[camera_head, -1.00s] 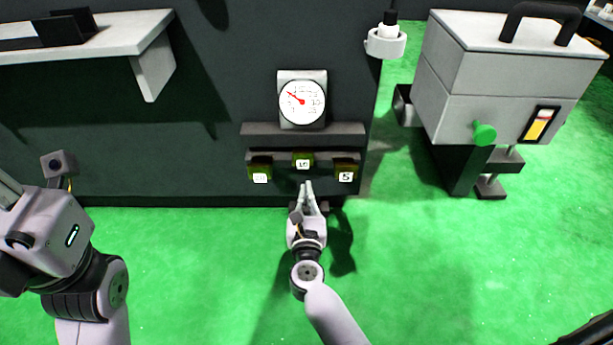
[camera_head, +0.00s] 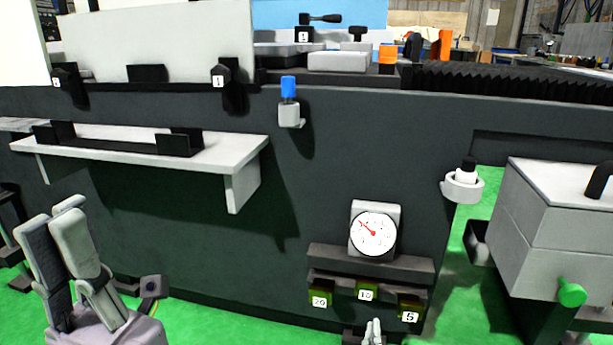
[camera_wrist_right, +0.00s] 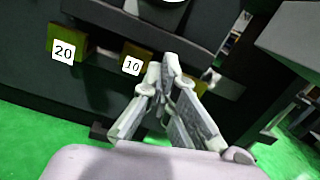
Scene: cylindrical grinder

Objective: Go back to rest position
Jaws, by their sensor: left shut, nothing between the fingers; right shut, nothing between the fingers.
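My left gripper (camera_head: 54,220) stands at the lower left of the head view, fingers upward, in front of the machine's dark side and below the grey shelf. It is shut and empty. My right gripper (camera_head: 374,325) shows only its fingertips at the bottom edge of the head view, just below the labelled blocks. In the right wrist view its fingers (camera_wrist_right: 168,62) meet at the tips with nothing between them. They point toward the blocks; whether they touch one is hard to tell. The right arm behind the gripper is out of the head view.
The rack carries blocks labelled 20 (camera_head: 320,298), 10 (camera_head: 366,291) and 5 (camera_head: 409,307) under a dial gauge (camera_head: 373,233). A grey shelf (camera_head: 225,152) juts out at left. A grey box with a green knob (camera_head: 572,293) stands at right. Green floor (camera_head: 215,322) is open below.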

